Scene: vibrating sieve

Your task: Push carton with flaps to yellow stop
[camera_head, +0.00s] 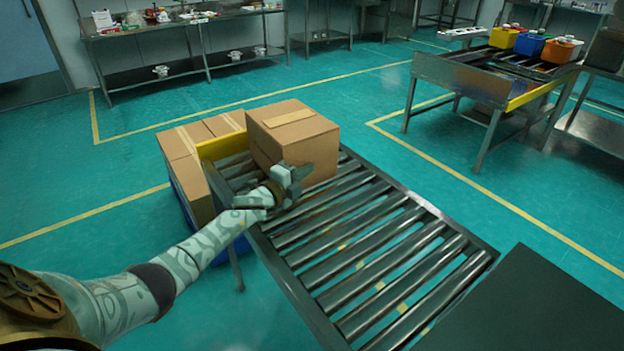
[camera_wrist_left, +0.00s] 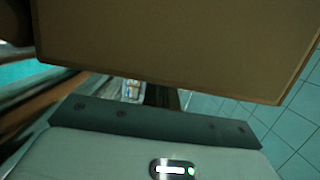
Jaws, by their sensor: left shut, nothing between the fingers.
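The brown carton (camera_head: 293,142), with a tan strip on its closed top, sits upright on the far end of the roller conveyor (camera_head: 365,240). The yellow stop (camera_head: 222,147) crosses the conveyor's far end; the carton hides part of it, and I cannot tell whether they touch. My left gripper (camera_head: 297,178) is shut and empty, at the carton's near side low down. Contact is not clear. In the left wrist view, the carton (camera_wrist_left: 180,45) fills the upper part, close in front of the gripper. My right gripper is not in view.
More cartons (camera_head: 180,145) stand on a blue base beyond the conveyor's end. A dark flat surface (camera_head: 530,310) lies at the near right. A second conveyor (camera_head: 490,75) with coloured bins stands at the back right. The rollers on the near side of the carton are clear.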

